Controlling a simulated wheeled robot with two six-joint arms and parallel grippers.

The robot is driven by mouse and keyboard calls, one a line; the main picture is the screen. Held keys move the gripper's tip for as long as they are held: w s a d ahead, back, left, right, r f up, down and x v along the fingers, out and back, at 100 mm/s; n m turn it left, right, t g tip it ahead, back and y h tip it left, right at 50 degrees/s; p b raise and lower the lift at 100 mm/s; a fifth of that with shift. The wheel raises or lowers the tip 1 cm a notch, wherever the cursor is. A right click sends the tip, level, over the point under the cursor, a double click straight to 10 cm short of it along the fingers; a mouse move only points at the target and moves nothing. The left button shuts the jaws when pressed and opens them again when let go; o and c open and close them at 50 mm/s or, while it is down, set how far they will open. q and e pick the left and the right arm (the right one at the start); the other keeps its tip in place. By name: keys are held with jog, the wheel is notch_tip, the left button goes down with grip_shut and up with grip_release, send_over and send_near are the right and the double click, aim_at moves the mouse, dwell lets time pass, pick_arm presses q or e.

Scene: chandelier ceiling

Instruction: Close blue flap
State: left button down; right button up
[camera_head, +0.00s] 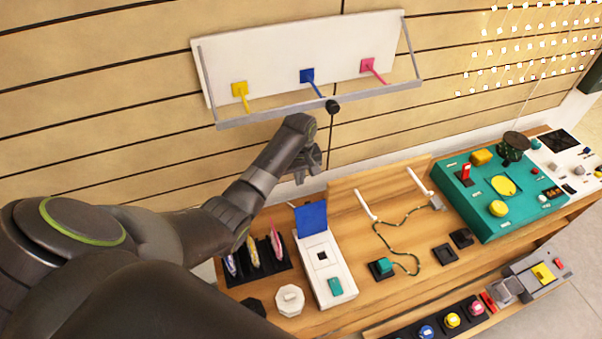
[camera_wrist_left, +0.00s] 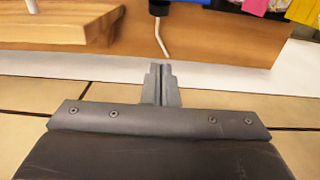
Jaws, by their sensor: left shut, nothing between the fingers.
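The blue flap (camera_head: 312,216) stands raised at the far end of a white box (camera_head: 325,270) on the wooden bench. The box has a dark square opening and a teal block near its front. My left gripper (camera_head: 307,178) is above and behind the flap, near the wall, apart from it. In the left wrist view its fingers (camera_wrist_left: 162,70) are together with nothing between them. A blue piece (camera_wrist_left: 185,4) shows cut off at that view's top edge; it looks like the flap, but I cannot be sure. My right gripper is not in view.
A black rack (camera_head: 262,268) with colourful upright pieces stands left of the box. Right of it are white pegs with a cord (camera_head: 388,230) and a teal panel (camera_head: 478,205). A white wall board (camera_head: 285,68) with a grey bar (camera_head: 330,106) hangs above my gripper.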

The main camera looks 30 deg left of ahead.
aim_at(310, 217)
pick_arm(q)
jog(key=d+f, duration=0.1)
jog(key=s+f+p, duration=0.1)
jog(key=s+d+f+p, duration=0.1)
jog(key=f, duration=0.1)
jog(key=shift+s+d, duration=0.25)
jog(key=shift+d, duration=0.1)
jog(key=shift+f, duration=0.1)
dwell(0.3)
